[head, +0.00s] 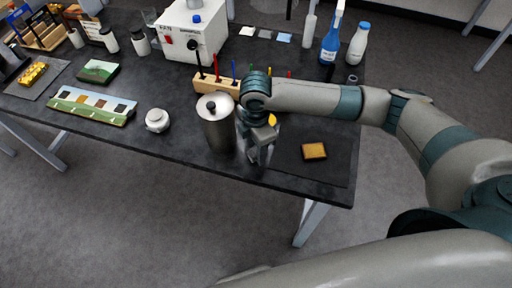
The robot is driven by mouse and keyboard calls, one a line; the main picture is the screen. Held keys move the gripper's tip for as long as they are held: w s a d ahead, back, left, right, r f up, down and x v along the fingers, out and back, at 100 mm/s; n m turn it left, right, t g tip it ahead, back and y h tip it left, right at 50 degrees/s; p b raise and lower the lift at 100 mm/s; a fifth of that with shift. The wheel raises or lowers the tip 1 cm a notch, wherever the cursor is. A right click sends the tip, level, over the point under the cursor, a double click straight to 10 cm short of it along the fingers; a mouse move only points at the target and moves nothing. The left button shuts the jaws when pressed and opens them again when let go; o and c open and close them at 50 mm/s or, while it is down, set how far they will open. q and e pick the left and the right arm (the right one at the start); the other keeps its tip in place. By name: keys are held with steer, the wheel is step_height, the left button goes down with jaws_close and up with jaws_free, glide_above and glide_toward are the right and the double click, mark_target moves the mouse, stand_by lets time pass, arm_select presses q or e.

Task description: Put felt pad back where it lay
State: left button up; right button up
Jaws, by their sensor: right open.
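I cannot tell for sure which thing is the felt pad. Three small flat squares lie at the back of the dark table: a white one (247,31), a grey one (265,33) and a light blue one (284,37). A small orange-brown square with a dark edge (314,151) lies on a dark mat (325,172) at the front right. My right gripper (260,160) points down near the mat's left edge, left of that square. It is open, with nothing visible between its fingers. My left gripper is out of view.
A metal canister (218,128) stands close left of my right gripper. Behind are a wooden rack (213,83) with coloured tools and a white machine (192,35). Bottles (331,45) stand at the back right. A small yellow thing (272,119) is partly hidden by my gripper.

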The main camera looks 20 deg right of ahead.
mark_target(256, 152)
steer(key=shift+r, duration=0.1)
step_height(256, 152, up, 12)
steer(key=b, duration=0.3)
stand_by(0.3)
stand_by(0.7)
